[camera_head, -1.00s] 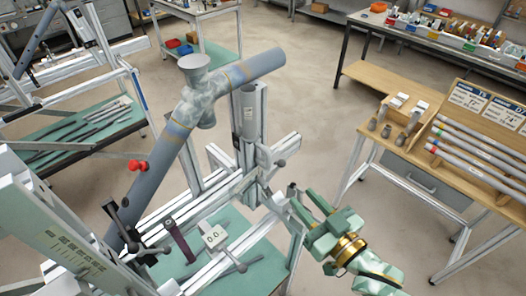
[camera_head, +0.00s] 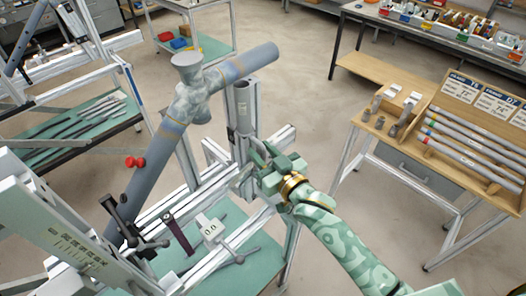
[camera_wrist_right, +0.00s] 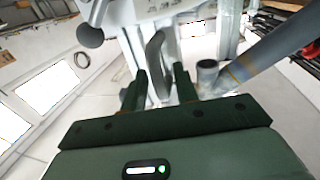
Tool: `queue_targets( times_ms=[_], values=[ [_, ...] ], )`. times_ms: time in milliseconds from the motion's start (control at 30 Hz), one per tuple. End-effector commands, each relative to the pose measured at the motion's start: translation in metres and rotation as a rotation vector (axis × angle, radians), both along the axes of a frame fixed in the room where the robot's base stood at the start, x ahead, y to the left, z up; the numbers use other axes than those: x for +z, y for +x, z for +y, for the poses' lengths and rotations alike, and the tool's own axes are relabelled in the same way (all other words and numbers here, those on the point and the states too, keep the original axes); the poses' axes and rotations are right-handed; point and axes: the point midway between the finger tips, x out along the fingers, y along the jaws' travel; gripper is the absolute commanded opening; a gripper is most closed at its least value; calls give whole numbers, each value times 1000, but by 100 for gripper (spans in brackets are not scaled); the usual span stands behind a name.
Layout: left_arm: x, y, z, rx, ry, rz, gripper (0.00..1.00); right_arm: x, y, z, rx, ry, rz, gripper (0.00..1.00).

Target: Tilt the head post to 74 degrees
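An upright grey post (camera_head: 243,115) with a small label stands on the jig; I cannot tell if it is the head post. A pale plate with a printed scale (camera_head: 75,248) is at the lower left; its reading is too small to tell. My right gripper (camera_head: 264,164) is at the foot of the upright post, beside a curved grey lever. In the right wrist view, the open fingers of the gripper (camera_wrist_right: 159,90) stand on either side of the curved lever (camera_wrist_right: 156,55), with gaps showing. My left gripper is not in view.
A long grey tube (camera_head: 150,165) with a joint slants across the jig. A small white display (camera_head: 210,229) shows 0.0. A wooden bench (camera_head: 385,125) with tubes stands right; floor between is clear.

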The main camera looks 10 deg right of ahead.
Motion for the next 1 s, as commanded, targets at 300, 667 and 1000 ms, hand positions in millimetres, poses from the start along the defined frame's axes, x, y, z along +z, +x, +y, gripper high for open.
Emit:
queue_targets(
  times_ms=[300, 667, 1000],
  values=[
    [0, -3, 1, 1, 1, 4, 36, 0, 0, 0, 0, 0, 0, 0],
    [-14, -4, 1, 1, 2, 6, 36, -11, -31, 46, 2, -182, -119, 0],
    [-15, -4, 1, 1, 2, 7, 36, -11, -38, 57, 1, -235, -152, 0]
  ],
)
